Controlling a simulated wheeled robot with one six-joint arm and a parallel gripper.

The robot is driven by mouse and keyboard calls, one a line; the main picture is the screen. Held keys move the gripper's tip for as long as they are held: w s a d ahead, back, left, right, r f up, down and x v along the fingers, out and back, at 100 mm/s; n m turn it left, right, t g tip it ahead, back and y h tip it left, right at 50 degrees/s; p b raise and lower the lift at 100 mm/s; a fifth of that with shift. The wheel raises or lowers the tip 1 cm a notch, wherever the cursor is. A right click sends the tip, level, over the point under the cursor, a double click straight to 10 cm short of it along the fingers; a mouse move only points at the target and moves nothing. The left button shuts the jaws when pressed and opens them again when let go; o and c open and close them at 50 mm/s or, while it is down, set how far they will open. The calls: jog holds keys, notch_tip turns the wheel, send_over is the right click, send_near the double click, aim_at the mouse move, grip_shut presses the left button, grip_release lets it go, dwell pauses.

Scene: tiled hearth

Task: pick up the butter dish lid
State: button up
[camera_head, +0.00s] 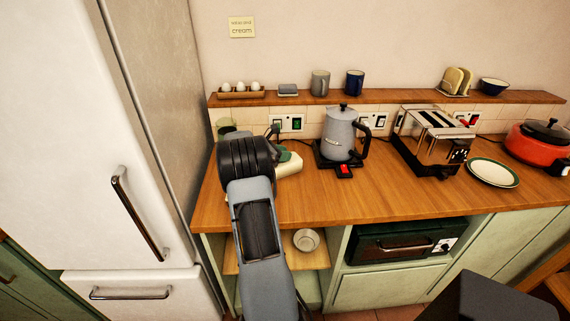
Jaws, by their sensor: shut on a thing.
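The butter dish (289,168) is on the left part of the wooden counter, behind and to the right of my arm's dark joint. It is cream with a green part on top, which I take to be the lid (284,156); my arm hides its left side. My gripper (277,147) is only partly seen, reaching down at this green part. It is shut on the lid. The fingertips are small and partly hidden, and I cannot tell whether the lid is clear of the dish.
A grey kettle (341,136) stands right of the dish, then a toaster (432,141), a plate (493,173) and a red pot (538,145). A green container (227,127) is behind my arm. A shelf (400,97) runs above; a fridge (80,130) stands left.

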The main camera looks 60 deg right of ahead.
grip_shut()
jog(key=shift+r, duration=0.2)
